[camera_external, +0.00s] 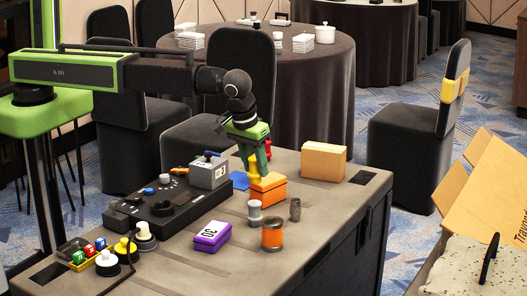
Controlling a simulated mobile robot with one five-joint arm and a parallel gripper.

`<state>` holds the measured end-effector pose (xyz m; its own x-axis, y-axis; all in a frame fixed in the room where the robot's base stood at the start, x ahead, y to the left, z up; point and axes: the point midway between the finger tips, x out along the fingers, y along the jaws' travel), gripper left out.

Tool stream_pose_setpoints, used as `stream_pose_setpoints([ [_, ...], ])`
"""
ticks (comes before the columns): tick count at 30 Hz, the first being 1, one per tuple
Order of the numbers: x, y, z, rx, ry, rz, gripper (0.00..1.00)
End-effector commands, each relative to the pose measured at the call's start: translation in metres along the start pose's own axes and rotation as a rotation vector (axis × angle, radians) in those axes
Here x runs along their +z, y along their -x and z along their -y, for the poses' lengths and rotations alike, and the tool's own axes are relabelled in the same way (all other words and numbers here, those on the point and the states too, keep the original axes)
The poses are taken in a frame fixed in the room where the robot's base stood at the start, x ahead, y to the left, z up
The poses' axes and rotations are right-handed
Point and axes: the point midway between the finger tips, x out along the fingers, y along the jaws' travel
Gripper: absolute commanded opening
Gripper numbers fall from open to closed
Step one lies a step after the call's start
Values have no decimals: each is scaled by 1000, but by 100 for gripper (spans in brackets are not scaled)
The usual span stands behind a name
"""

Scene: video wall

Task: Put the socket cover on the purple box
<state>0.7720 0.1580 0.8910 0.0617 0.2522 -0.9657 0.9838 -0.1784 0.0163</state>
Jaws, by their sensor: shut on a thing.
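The purple box (212,236) lies on the grey worktop, with a white label on its top. My green gripper (257,170) points down above the orange box (267,190), right of the grey labelled block (209,171). It is shut on a small orange-yellow thing (254,168) at its fingertips. This thing is small and partly hidden by the fingers; I cannot tell whether it is the socket cover, or whether it touches the orange box. The purple box is apart from my gripper, nearer the camera and to the left.
A black control panel (165,206) lies left of the purple box. A grey cylinder (254,212), an orange-banded glass (272,234) and a small dark cup (295,209) stand to its right. A tan box (323,161) stands behind.

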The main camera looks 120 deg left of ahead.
Motion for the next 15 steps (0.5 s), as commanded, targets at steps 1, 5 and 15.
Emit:
stream_pose_setpoints([
  [1, 27, 14, 11, 3, -15, 0, 0],
  [5, 96, 42, 30, 15, -64, -3, 0],
  [15, 236, 98, 45, 66, -272, -6, 0],
])
